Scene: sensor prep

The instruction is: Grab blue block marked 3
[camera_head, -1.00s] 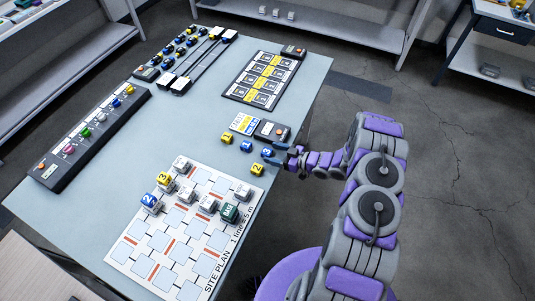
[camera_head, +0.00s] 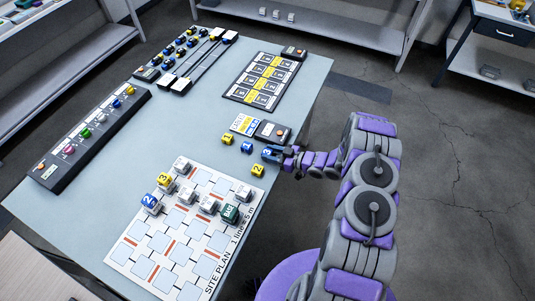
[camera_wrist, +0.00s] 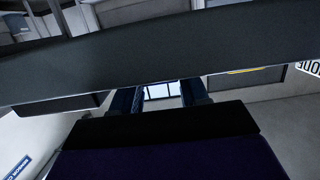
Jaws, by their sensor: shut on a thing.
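The blue block marked 3 (camera_head: 266,153) is at the table's right edge in the head view, partly covered by the fingers. My gripper (camera_head: 270,154) is shut on this block, with the arm reaching in from the right. In the wrist view the two dark blue fingers (camera_wrist: 160,95) show beyond a dark bar. A pale patch shows between them, and the block cannot be made out there.
Close by stand another blue block (camera_head: 246,147), a yellow block marked 1 (camera_head: 227,138) and a yellow block marked 2 (camera_head: 257,170). The site plan board (camera_head: 150,245) with several blocks lies in front. A small device (camera_head: 271,131) sits just behind. Bare table (camera_head: 170,130) lies to the left.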

